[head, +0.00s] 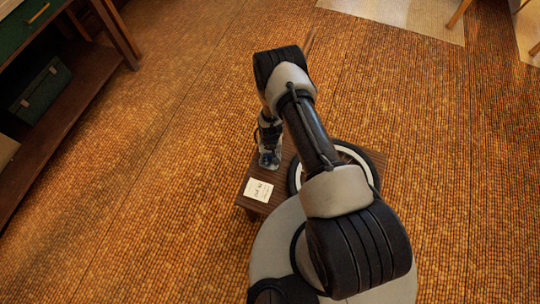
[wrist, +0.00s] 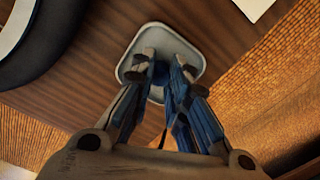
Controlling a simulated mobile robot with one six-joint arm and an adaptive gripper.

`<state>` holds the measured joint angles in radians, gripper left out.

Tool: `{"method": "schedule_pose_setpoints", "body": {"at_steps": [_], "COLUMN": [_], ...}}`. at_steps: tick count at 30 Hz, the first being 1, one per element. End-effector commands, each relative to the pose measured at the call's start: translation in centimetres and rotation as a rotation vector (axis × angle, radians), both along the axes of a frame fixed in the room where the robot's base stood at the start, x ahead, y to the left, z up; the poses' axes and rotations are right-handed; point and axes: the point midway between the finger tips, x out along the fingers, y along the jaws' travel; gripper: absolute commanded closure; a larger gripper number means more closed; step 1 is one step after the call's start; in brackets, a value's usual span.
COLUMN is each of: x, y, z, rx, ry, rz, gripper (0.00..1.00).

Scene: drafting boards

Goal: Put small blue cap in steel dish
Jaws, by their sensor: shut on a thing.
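The steel dish (wrist: 165,36), a pale grey square dish with rounded corners, lies on the brown table (wrist: 95,95) in the wrist view. My gripper (wrist: 163,66) is over the dish, its two fingertips inside the dish's outline. It is shut on the small blue cap (wrist: 163,74), which shows dark blue between the fingers and is partly hidden by them. I cannot tell whether the cap touches the dish floor. In the head view my gripper (head: 268,160) is low over the left part of the table, and the cap is hard to make out.
A white note card (head: 257,189) lies on the table's front left corner, close to the dish. A round black thing with a white ring (head: 371,168) is at the right, partly behind my arm. A wooden shelf unit (head: 75,105) stands at the far left. Open carpet surrounds the table.

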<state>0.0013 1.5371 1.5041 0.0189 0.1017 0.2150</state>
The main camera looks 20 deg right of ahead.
Motion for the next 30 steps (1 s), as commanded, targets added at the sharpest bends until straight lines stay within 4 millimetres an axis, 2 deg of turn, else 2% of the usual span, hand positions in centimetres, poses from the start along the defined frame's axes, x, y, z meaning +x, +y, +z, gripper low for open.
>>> {"method": "schedule_pose_setpoints", "body": {"at_steps": [2, 3, 13, 23, 26, 30], "x": [0.0, 0.0, 0.0, 0.1, 0.2, 0.2], "y": [0.0, 0.0, 0.0, 0.0, 0.0, 0.0], "z": [0.0, 0.0, 0.0, 0.2, 1.0, 3.5], "rx": [0.000, 0.000, 0.000, 0.000, 0.001, 0.000], "ry": [0.000, 0.000, 0.000, -0.001, -0.002, -0.004], "rz": [0.000, 0.000, 0.000, 0.000, 0.000, 0.000], "gripper": [0.96, 0.84, 0.62, 0.62, 0.62, 0.62]}}
